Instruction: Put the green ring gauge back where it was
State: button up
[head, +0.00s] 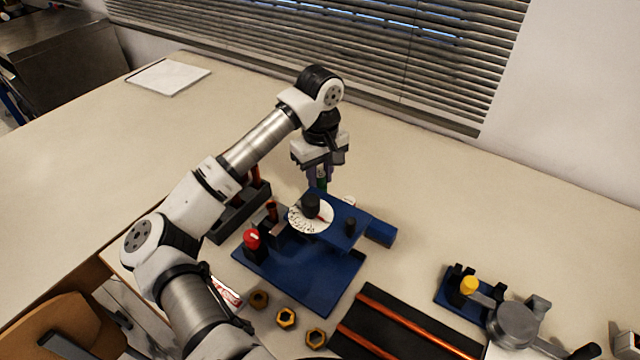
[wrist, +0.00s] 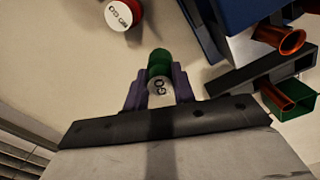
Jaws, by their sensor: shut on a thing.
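My gripper (head: 320,174) is shut on the green ring gauge (wrist: 159,62) and holds it behind the blue rig. In the wrist view, the gauge sits between the two purple fingers of my gripper (wrist: 158,80), its pale lettered face towards the camera. A red gauge with a white lettered face (wrist: 122,13) lies apart from my gripper at the top of the wrist view.
The blue rig (head: 290,272) with a white dial (head: 311,215) and red knob (head: 252,239) stands in front. A dark rack (head: 240,213) with copper tubes is to its left. Several brass nuts (head: 286,318) lie in front. The table's left side is largely clear.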

aim_at(320, 187)
jog(key=shift+f, duration=1.85)
jog(key=shift+f, duration=0.2)
jog(key=o, duration=1)
jog(key=shift+r, duration=0.1)
notch_tip(320, 187, up, 12)
jog(key=shift+r+b, duration=0.15)
jog(key=shift+b, duration=0.45)
